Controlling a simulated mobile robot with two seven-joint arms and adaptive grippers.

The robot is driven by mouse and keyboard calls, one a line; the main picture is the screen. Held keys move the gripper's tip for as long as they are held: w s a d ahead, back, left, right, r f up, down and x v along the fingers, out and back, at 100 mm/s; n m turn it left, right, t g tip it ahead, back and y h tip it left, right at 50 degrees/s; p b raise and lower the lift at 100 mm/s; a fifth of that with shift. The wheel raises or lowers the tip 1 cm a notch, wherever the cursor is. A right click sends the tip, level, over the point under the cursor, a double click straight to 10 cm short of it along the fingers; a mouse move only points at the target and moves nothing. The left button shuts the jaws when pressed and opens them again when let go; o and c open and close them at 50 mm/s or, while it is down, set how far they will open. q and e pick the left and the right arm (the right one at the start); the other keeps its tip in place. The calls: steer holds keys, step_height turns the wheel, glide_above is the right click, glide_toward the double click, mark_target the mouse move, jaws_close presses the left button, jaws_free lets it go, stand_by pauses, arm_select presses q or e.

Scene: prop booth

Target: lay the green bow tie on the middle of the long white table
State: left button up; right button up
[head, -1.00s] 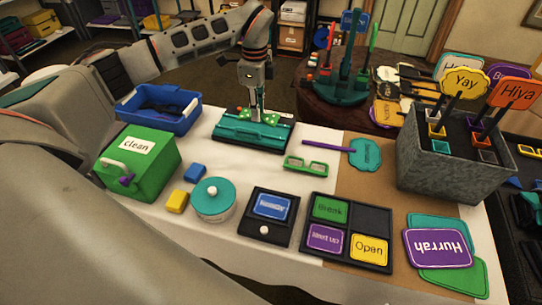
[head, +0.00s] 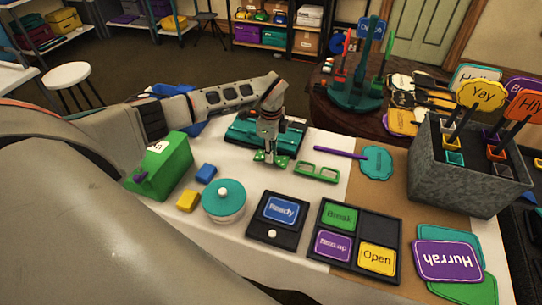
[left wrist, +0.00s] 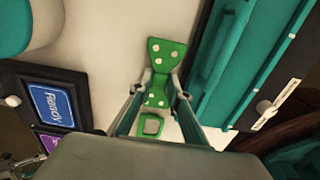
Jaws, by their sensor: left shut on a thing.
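The green bow tie with white dots (head: 262,160) is in my left gripper (head: 270,148), over the long white table (head: 236,172), just in front of the teal case. In the left wrist view the bow tie (left wrist: 166,52) is pinched at its middle between the two fingers of my left gripper (left wrist: 160,88), with bare white table beside it. It is low, but I cannot tell whether it touches the table.
The teal case (head: 262,138) lies behind the bow tie and green glasses (head: 316,172) lie to its right. A teal-lidded tin (head: 223,196), a black tray with a blue sign (head: 277,222) and yellow and blue blocks are nearer. A grey bin (head: 462,180) stands right.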

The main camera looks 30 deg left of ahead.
arm_select(q)
steer(key=shift+f, duration=0.8)
steer(key=o, duration=0.6)
steer(key=shift+f, duration=0.15)
steer(key=shift+r, duration=0.2)
step_height(320, 180, up, 12)
